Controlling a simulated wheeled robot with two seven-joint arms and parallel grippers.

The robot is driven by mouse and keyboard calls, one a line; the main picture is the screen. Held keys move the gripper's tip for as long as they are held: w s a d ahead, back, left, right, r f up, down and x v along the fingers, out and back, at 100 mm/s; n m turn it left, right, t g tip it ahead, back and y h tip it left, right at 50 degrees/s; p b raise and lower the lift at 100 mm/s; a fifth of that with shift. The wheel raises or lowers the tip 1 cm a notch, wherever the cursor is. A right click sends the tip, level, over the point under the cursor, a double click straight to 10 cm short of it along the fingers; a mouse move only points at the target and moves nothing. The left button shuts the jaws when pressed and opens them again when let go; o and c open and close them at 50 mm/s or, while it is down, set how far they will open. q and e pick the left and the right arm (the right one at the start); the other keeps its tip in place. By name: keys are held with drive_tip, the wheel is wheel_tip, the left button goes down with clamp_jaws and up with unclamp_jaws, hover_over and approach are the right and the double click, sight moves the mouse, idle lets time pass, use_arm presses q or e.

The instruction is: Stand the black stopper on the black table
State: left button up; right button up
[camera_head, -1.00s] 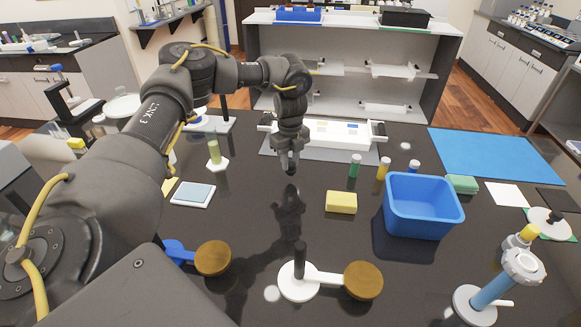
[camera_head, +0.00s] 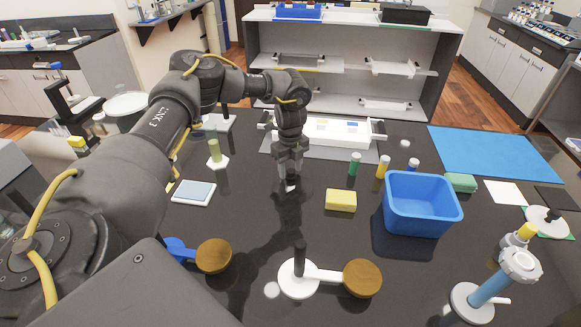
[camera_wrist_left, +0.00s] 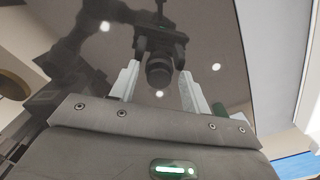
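The black stopper (camera_wrist_left: 158,72) shows in the left wrist view as a small dark round piece between my left fingers, with a gap on each side. It appears to be on the glossy black table (camera_head: 240,240); whether it stands fully upright is hard to tell. In the head view my left gripper (camera_head: 290,182) points down low over the middle of the table, and its fingers are apart around the stopper, which they mostly hide. The fingers also show in the left wrist view (camera_wrist_left: 157,88). My right gripper is not in view.
A yellow sponge (camera_head: 341,200) lies right of the gripper, with a blue bin (camera_head: 422,215) beyond it. Small capped vials and a white tray (camera_head: 330,133) are behind. A white stand with a black post (camera_head: 300,260) is in front. Bare table lies around the gripper.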

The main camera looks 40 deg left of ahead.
sight(291, 170)
use_arm(q)
drive_tip(key=shift+r, duration=0.55)
wheel_tip(291, 170, up, 11)
drive_tip(key=b, duration=0.1)
drive_tip(key=shift+r, duration=0.2)
drive_tip(key=shift+d, duration=0.1)
